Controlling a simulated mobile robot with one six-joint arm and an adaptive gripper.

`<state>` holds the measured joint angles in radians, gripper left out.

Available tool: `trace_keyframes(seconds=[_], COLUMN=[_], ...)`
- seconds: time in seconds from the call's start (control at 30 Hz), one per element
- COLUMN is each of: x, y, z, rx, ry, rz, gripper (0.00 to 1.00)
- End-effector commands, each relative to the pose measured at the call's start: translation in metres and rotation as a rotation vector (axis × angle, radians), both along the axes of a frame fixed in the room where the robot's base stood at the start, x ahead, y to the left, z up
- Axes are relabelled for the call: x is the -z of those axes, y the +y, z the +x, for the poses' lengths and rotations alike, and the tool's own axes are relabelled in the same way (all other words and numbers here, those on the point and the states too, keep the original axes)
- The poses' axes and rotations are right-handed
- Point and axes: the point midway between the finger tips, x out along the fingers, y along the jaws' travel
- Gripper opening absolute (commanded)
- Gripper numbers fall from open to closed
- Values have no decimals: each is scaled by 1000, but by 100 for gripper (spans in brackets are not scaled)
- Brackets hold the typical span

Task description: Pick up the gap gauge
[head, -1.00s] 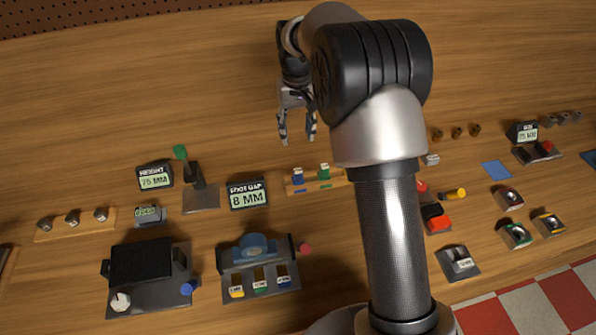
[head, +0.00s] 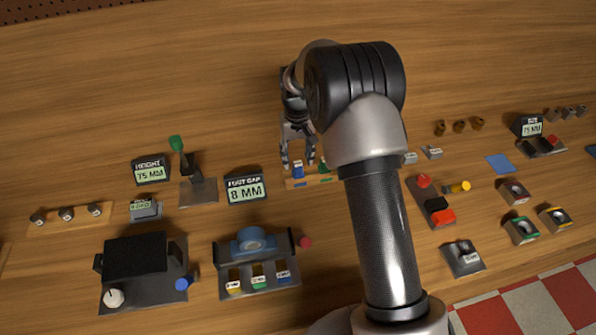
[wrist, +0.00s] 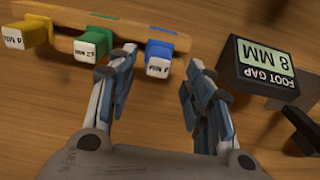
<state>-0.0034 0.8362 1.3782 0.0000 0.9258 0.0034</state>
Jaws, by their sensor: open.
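The gap gauges are small coloured blocks on a wooden rack (head: 297,184). The blue gauge (wrist: 160,65) is nearest the middle of the wrist view, and it also shows in the head view (head: 298,171). The green gauge (wrist: 92,46) and yellow gauge (wrist: 32,33) stand to its left in the wrist view. Their printed labels are small and hard to read. My gripper (head: 298,161) is open and empty at the rack. In the wrist view its fingers (wrist: 162,58) appear either side of the blue gauge; contact cannot be told. My arm hides the yellow gauge in the head view.
A black sign reading FOOT GAP 8 MM (head: 245,187) stands left of the rack, close to one finger in the wrist view (wrist: 262,70). A blue fixture (head: 255,245) with coloured blocks sits in front. Bare wood lies behind the rack.

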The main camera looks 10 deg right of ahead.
Motion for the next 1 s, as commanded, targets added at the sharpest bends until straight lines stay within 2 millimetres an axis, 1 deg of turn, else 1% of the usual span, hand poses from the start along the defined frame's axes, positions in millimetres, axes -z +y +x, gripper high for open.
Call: trace_keyframes(seconds=[0.03,0.1,0.23,0.3,0.5,1.0], x=[11,23,40,43,42,41], y=[-1,-2,-2,-2,-2,-2], z=[-1,-1,-1,-1,-1,-1], rx=[1,1,0,0,0,0], ry=[4,4,3,2,1,1], rz=[0,0,0,0,0,0], gripper=[47,47,47,47,46,13])
